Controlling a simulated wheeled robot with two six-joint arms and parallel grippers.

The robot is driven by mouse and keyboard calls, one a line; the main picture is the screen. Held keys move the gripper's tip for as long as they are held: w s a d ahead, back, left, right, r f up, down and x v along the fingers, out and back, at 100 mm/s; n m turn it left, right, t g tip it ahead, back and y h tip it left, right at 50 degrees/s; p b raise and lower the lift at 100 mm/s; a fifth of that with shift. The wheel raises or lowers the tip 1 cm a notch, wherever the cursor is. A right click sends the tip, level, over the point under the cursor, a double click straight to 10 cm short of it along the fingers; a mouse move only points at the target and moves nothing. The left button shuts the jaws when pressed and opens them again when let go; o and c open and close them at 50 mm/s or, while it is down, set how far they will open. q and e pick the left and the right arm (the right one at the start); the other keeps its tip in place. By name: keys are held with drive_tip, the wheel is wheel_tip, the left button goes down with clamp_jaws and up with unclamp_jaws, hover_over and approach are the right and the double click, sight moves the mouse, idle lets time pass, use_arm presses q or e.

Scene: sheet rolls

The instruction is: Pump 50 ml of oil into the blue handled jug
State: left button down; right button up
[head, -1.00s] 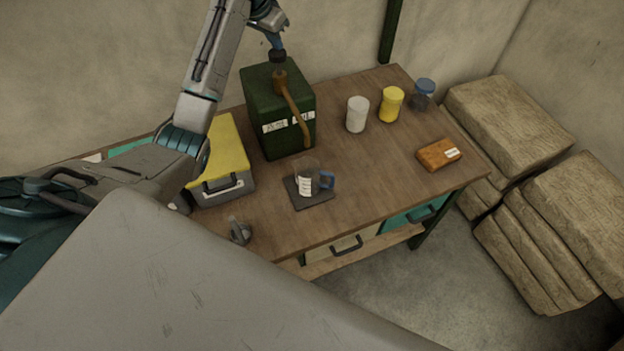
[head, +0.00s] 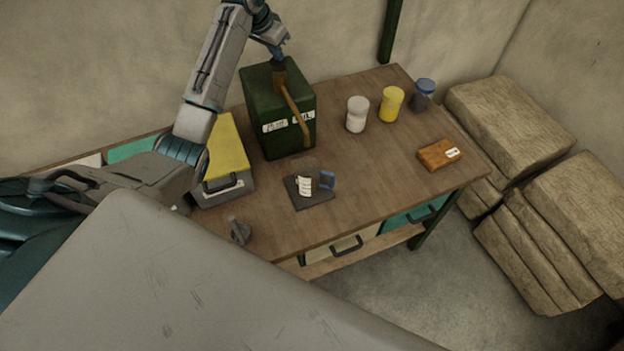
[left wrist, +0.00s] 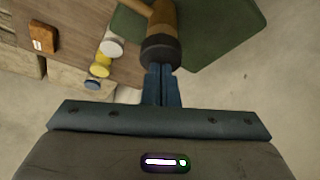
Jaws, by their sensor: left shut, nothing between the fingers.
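The green oil can (head: 280,110) stands on the table with a brown pump and spout (head: 295,105) on top. My left gripper (head: 277,56) is shut and empty, its fingertips against the top of the pump; the left wrist view shows the shut fingers (left wrist: 158,84) meeting the dark pump knob (left wrist: 161,53). The jug, with a white label (head: 304,186) and blue handle (head: 327,180), stands on a dark square plate (head: 318,200) in front of the can, near the spout end. Its clear body barely shows, and I cannot tell its oil level. My right gripper is out of view.
A yellow-topped case (head: 227,150) stands left of the can. White (head: 357,115), yellow (head: 391,105) and blue-lidded (head: 424,95) containers and an orange-brown block (head: 438,155) are on the right. A small grey object (head: 239,231) lies near the front edge.

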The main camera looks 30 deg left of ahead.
use_arm(q)
drive_tip(key=shift+f, duration=0.45)
drive_tip(key=shift+r, duration=0.15)
drive_tip(key=shift+r+p, duration=0.45)
drive_tip(key=shift+r, duration=1.9)
drive_tip(key=shift+f, duration=0.1)
